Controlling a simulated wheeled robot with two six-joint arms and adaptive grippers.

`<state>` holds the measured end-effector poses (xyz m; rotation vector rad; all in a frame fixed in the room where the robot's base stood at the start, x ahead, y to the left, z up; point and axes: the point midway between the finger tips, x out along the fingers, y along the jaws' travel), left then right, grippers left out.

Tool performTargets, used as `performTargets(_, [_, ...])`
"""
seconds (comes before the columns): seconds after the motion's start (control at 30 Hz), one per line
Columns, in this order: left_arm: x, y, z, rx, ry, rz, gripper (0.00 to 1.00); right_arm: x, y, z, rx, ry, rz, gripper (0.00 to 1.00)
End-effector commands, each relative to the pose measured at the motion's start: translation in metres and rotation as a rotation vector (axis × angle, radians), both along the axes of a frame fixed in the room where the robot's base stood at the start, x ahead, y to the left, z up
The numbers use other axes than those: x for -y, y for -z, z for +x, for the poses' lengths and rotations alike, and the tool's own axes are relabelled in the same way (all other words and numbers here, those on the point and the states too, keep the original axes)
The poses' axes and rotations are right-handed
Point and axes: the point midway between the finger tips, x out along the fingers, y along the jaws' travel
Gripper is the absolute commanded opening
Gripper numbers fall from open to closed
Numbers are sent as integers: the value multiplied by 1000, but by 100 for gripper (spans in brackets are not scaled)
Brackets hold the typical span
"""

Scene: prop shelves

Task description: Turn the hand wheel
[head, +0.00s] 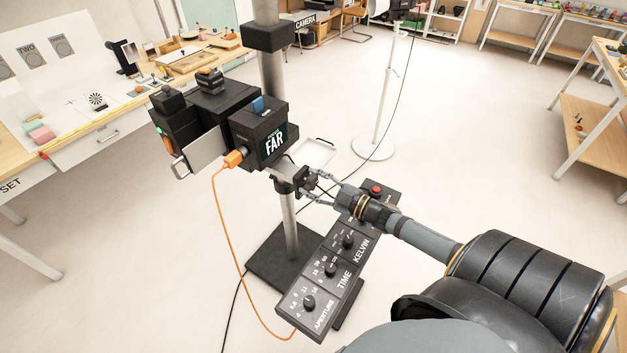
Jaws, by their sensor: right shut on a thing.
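The hand wheel (301,179) seems to be the small dark part at the side of the black collar on the grey upright post (289,222), just under the camera. My right gripper (313,184) comes in from the right and its fingers are closed on this dark part. The fingers hide much of it, so its shape and turn angle cannot be told. The black camera (257,133), labelled FAR, sits above, with an orange plug in its side. My left gripper is not in view.
A control panel (327,270) with dials and a red button stands below my right forearm. An orange cable (231,251) hangs from the camera to it. A white stand (384,110) is behind. A long workbench (84,124) is at left. Open floor lies at right.

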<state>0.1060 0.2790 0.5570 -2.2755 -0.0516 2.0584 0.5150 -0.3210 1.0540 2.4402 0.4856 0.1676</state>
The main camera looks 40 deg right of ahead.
Motion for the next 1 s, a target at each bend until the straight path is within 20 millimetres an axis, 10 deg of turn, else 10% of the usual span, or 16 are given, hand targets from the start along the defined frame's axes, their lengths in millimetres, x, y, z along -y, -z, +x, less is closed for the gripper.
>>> performTargets(1.0, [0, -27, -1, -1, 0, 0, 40, 2, 2, -1, 202, 2, -503, 15])
